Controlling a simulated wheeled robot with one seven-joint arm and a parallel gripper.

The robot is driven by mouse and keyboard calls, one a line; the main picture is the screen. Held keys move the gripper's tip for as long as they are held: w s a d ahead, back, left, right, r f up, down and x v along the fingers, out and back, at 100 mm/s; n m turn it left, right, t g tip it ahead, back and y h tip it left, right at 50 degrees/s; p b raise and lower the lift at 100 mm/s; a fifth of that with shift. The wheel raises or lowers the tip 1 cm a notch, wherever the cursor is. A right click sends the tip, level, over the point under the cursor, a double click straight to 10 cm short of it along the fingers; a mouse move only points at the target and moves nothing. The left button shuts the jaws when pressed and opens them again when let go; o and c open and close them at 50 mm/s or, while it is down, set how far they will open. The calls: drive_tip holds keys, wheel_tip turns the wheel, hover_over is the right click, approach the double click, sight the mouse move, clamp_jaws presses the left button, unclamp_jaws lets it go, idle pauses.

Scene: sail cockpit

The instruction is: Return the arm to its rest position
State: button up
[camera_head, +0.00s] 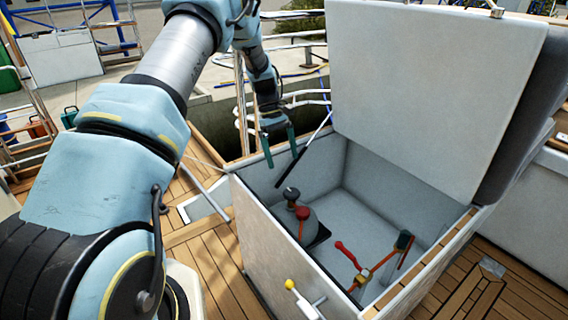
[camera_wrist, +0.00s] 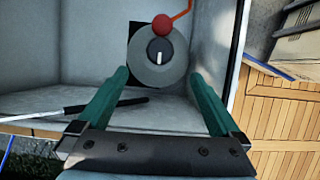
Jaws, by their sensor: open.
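My gripper (camera_head: 279,146) hangs at the far left rim of an open white locker, fingers pointing down. In the wrist view the two green fingers of my gripper (camera_wrist: 167,100) are spread, with nothing between them. My pale blue arm fills the left of the head view and reaches over toward the locker. Beyond the fingertips, in the wrist view, a grey round fitting with a dark knob (camera_wrist: 159,52) stands on the locker floor, apart from the fingers. The same knob shows in the head view (camera_head: 291,193).
The locker (camera_head: 262,240) has its lid (camera_head: 430,90) raised. Inside are a red lever (camera_head: 302,222) and red-handled pipework (camera_head: 362,272). A thin black bar (camera_head: 304,160) leans near the gripper. Wooden deck (camera_head: 212,262) lies around.

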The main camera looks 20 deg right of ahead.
idle(0.4)
drive_tip(key=a+r+t, duration=0.2)
drive_tip(key=a+r, duration=0.5)
drive_tip(key=a, duration=0.3)
drive_tip(key=s+a+r+m+t+y, duration=0.15)
drive_tip(key=s+a+r, duration=0.25)
drive_tip(key=s+a, duration=0.6)
drive_tip(key=s+a+r+m+t, duration=0.35)
drive_tip(key=s+a, duration=0.45)
drive_tip(key=a, duration=0.3)
wheel_tip(320, 180, up, 13)
drive_tip(key=g+p, duration=0.1)
drive_tip(key=p, duration=1.2)
drive_tip(key=shift+w, duration=0.4)
drive_tip(key=shift+d, duration=0.1)
